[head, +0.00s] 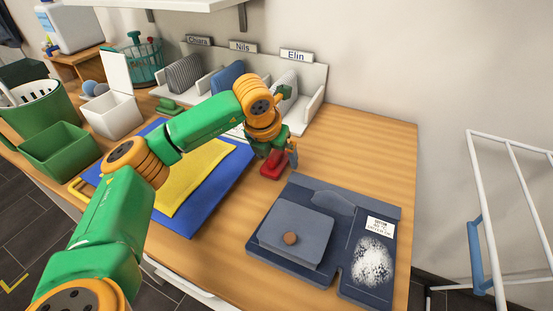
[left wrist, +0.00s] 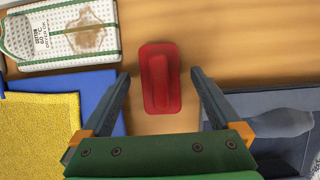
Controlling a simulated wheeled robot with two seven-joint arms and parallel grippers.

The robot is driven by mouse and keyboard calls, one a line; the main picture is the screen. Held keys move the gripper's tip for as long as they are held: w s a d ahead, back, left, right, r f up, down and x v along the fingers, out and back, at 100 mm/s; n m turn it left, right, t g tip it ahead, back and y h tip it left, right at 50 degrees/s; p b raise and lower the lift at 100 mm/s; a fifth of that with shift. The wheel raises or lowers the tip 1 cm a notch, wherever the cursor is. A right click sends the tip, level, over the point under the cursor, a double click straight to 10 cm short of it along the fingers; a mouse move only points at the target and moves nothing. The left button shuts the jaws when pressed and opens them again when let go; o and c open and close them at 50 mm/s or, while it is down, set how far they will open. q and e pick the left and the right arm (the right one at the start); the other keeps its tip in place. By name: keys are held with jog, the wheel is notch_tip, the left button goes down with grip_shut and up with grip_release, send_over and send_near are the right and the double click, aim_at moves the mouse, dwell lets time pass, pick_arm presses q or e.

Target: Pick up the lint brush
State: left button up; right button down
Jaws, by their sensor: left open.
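The lint brush appears to be the red block with a raised red grip (head: 271,165) on the wooden table, between the blue mat and the grey-blue folded garment. In the left wrist view the red brush (left wrist: 160,78) lies upright in the picture, between my two fingers. My left gripper (head: 281,153) is open and points down over the brush, with a finger on each side and a gap to it. In the head view the gripper hides part of the brush. I cannot tell the exact height of the fingertips. My right gripper is not in view.
The grey-blue garment (head: 332,202) with a label and white fluff lies right of the brush. A yellow cloth (head: 196,178) lies on the blue mat (head: 231,181) to the left. A stained, dotted cloth (left wrist: 62,35) is close by. Named compartments (head: 318,88) stand behind.

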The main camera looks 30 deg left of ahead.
aim_at(276, 156)
pick_arm(q)
jog(key=c, duration=1.5)
jog(key=shift+r, duration=0.1)
jog(key=shift+r, duration=0.25)
jog(key=v, duration=0.1)
jog(key=b+v, duration=0.1)
jog(key=v, duration=0.1)
jog(key=shift+w+d+r, duration=0.2)
jog(key=shift+d+r, duration=0.05)
jog(key=shift+r, duration=0.1)
jog(key=s+d+r, duration=0.2)
jog(key=s+r, duration=0.1)
jog(key=s+d+r, duration=0.2)
jog(key=s+r, duration=0.1)
jog(key=s, duration=0.1)
jog(key=s+d+r+b, duration=0.1)
jog(key=s+d+r, duration=0.2)
jog(key=s, duration=0.1)
jog(key=shift+s, duration=0.1)
